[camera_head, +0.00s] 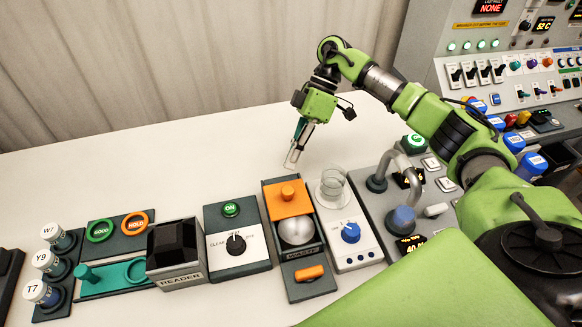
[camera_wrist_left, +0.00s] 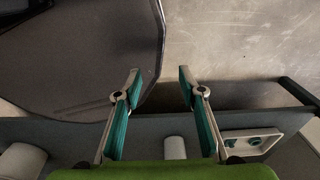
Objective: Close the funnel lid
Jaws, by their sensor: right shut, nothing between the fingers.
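An orange lid (camera_head: 288,205) with a round orange knob lies flat at the back of the dark unit marked WASTE. A shiny silver round bowl, apparently the funnel (camera_head: 296,231), shows uncovered just in front of the lid. My right gripper (camera_head: 292,160) is shut and empty, pointing down behind the lid and apart from it. My left gripper (camera_wrist_left: 161,82) shows only in the left wrist view, with its two fingers apart and nothing between them. The head view does not show it.
An orange handle (camera_head: 309,273) sits at the front of the WASTE unit. A white unit (camera_head: 354,256) with a blue knob and glass vessel stands right. A black-and-white dial box (camera_head: 238,246) stands left. The white table behind is clear. The left wrist view shows bare floor (camera_wrist_left: 235,40).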

